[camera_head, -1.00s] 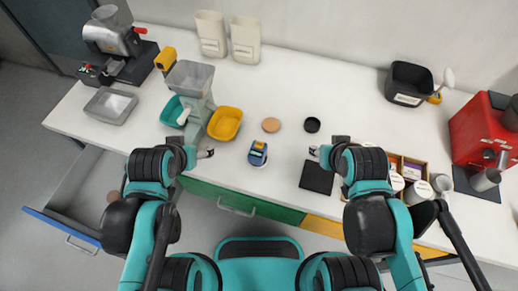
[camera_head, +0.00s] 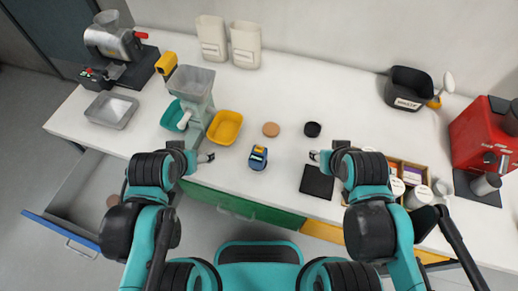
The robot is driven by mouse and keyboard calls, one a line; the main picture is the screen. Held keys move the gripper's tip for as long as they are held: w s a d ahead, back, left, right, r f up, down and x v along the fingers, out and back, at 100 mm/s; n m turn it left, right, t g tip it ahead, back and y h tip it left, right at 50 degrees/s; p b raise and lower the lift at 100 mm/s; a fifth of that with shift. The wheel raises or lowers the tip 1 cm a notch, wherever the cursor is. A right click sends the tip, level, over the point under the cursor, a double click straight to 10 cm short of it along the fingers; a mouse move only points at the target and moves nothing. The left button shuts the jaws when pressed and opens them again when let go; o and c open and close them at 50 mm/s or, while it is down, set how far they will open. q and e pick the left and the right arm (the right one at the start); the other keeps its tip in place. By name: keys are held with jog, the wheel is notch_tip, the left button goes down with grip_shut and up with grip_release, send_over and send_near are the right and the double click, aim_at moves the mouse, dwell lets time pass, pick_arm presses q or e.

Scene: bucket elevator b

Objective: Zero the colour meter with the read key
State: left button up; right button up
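A small blue hand-held device with a yellow part (camera_head: 258,158), which looks like the colour meter, stands near the front edge of the table, between my grippers. Its keys are too small to make out. My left gripper (camera_head: 206,157) is to the left of the device, apart from it, beside the teal-and-grey machine. My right gripper (camera_head: 314,155) is to the right of the device, apart from it, by a black square pad (camera_head: 317,181). Neither gripper visibly holds anything. Their fingertips are too small to show whether they are open or shut.
A yellow bin (camera_head: 225,127), a tan disc (camera_head: 271,129) and a black round cup (camera_head: 312,129) lie behind the device. A hopper machine (camera_head: 196,92) stands left. A box of jars (camera_head: 412,176) is right. An open drawer (camera_head: 62,228) is at lower left.

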grip_shut()
dwell(1.2)
